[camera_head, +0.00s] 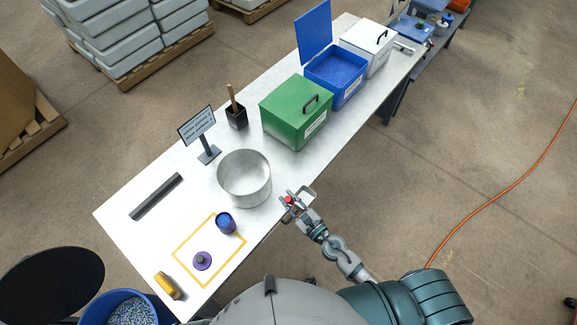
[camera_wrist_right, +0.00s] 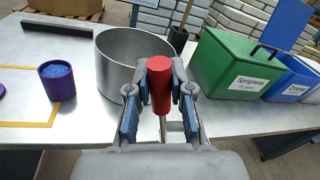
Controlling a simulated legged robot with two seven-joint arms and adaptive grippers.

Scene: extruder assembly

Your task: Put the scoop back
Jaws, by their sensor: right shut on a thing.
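My right gripper (camera_head: 292,201) is at the front edge of the table, just right of the steel pot. It is shut on a red cylindrical handle, which stands nearly upright between the fingers in the right wrist view (camera_wrist_right: 160,84). This looks like the scoop's handle; I cannot make out its bowl, which may be hidden by the fingers. The open steel pot (camera_head: 245,183) stands close by and is behind the handle in the wrist view (camera_wrist_right: 113,60). My left gripper is not in view.
A green box (camera_head: 289,115), an open blue box (camera_head: 335,80) and a white box (camera_head: 366,52) line the table. A sign (camera_head: 197,127), a black holder (camera_head: 237,119), a dark bar (camera_head: 156,196), a purple cup (camera_head: 226,224) and a yellow tool (camera_head: 167,286) also stand or lie there.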

